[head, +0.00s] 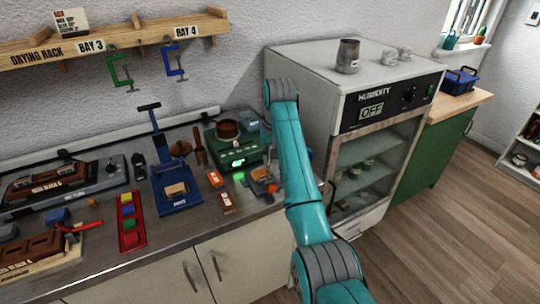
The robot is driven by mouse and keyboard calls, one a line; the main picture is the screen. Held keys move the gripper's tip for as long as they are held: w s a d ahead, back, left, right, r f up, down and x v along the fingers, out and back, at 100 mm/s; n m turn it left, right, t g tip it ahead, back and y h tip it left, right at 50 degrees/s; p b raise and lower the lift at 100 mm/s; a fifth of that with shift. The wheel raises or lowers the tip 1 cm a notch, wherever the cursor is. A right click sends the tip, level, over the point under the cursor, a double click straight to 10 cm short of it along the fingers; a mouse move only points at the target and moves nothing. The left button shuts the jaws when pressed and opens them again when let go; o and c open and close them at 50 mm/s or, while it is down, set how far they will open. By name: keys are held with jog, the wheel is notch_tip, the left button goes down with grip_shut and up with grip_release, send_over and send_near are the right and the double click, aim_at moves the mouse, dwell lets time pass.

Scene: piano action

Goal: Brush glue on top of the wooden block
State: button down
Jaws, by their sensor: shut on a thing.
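A small wooden block (176,189) sits on the blue press (178,201) in the middle of the counter. Another small light piece with a dark label (228,202) lies to its right. A brown pot (228,130) stands on the green heater (236,153), which has a lit display; glue inside cannot be made out. My teal arm rises at the right of the counter and bends at its top. My gripper is not visible, and anything it holds is hidden too. No glue can be made out on the block at this size.
A red tray (131,222) with coloured blocks stands left of the press. A humidity cabinet (357,120) reading OFF stands to the right. A drying rack (120,38) with green and blue clamps hangs above. The counter's front strip is mostly clear.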

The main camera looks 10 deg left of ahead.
jog(key=s+a, duration=0.2)
jog(key=a, duration=0.1)
jog(key=shift+s+a+r, duration=0.1)
jog(key=shift+s+a, duration=0.1)
jog(key=shift+a, duration=0.05)
dwell(0.4)
jog(key=shift+w+a, duration=0.5)
jog(key=shift+w, duration=0.2)
jog(key=shift+w+d, duration=0.7)
jog(key=shift+d, duration=0.3)
jog(key=shift+w+d, duration=0.65)
jog(key=shift+d, duration=0.3)
jog(key=shift+s+a, duration=0.1)
jog(key=shift+a, duration=0.05)
jog(key=shift+s+a, duration=0.65)
jog(key=shift+a, duration=0.25)
jog(key=shift+s+a, duration=0.6)
jog(key=shift+a, duration=0.3)
